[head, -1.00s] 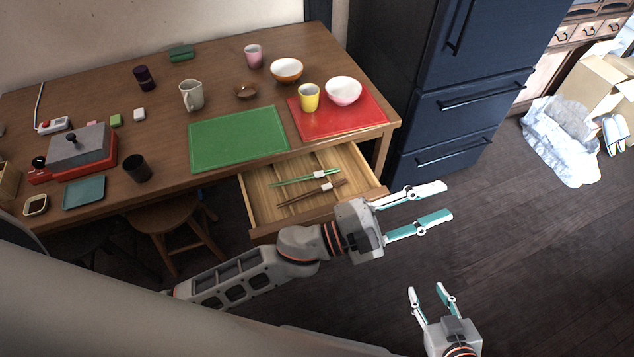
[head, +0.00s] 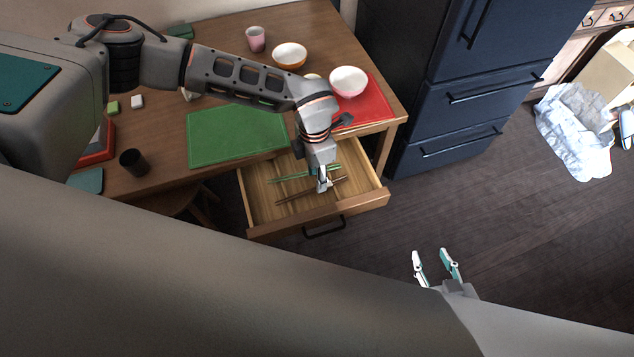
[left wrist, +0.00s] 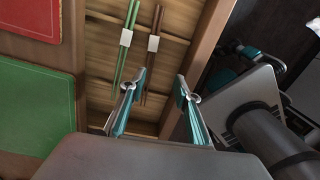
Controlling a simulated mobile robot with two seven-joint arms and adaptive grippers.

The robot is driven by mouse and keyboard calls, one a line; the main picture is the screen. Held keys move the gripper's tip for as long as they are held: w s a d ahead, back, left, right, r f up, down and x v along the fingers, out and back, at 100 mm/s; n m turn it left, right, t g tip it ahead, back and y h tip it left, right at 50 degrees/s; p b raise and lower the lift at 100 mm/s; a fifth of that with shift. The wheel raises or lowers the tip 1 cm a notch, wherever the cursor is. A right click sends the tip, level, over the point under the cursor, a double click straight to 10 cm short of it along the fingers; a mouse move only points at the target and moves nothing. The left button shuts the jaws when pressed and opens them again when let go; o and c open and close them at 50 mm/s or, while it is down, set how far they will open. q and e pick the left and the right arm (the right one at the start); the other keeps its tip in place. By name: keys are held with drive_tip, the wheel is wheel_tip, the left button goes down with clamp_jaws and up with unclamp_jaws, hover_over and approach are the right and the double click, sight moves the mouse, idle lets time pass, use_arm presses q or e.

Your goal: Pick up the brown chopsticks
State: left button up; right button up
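The brown chopsticks (head: 294,195) lie in the open wooden drawer (head: 262,222), side by side with a white band or rest near one end. They also show in the left wrist view (left wrist: 158,20). My left gripper (head: 322,184) points down over the drawer and partly hides them. In the left wrist view, its fingers (left wrist: 160,77) are apart with nothing held; the brown chopsticks appear between the fingertip lines, nearer the left finger. I cannot tell the height gap. My right gripper (head: 437,256) is open and empty over the floor, right of the drawer.
Green chopsticks (head: 288,178) lie beside the brown ones in the drawer. A green mat (head: 225,138) and red mat (head: 378,108) with a white bowl (head: 348,80) are on the table above. A dark fridge (head: 440,130) stands right of the table.

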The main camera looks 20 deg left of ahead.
sight(312, 189)
use_arm(q)
drive_tip(key=shift+w+a, duration=0.45)
drive_tip(key=shift+a, duration=0.1)
drive_tip(key=shift+a+f, duration=0.1)
drive_tip(key=shift+f, duration=0.3)
wheel_tip(312, 189, down, 7)
drive_tip(key=shift+a+r+p, duration=0.15)
drive_tip(key=shift+p, duration=0.15)
drive_tip(key=c, duration=0.9)
